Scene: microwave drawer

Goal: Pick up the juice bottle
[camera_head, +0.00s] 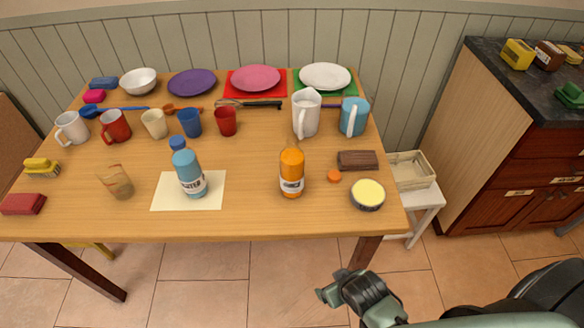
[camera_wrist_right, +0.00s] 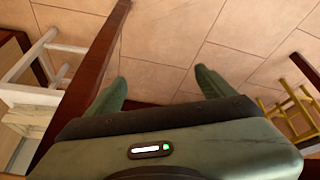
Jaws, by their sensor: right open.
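The juice bottle is most likely the orange bottle (camera_head: 291,173), which stands upright on the wooden table (camera_head: 255,220) near its front edge. It has a dark and white label. A blue water bottle (camera_head: 189,174) stands on a pale sheet (camera_head: 216,192) to its left. My right gripper (camera_head: 333,287) is in front of the table, low and to the right of the orange bottle, and apart from it. Its two green fingers are spread and empty in the right wrist view (camera_wrist_right: 160,85). The orange bottle does not show in that view. My left gripper is out of view.
An orange cap (camera_head: 334,176), a brown block (camera_head: 357,160) and a bowl with yellow contents (camera_head: 367,194) lie right of the orange bottle. A white jug (camera_head: 306,113) stands behind it. A table leg (camera_wrist_right: 95,75) is close to my right gripper.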

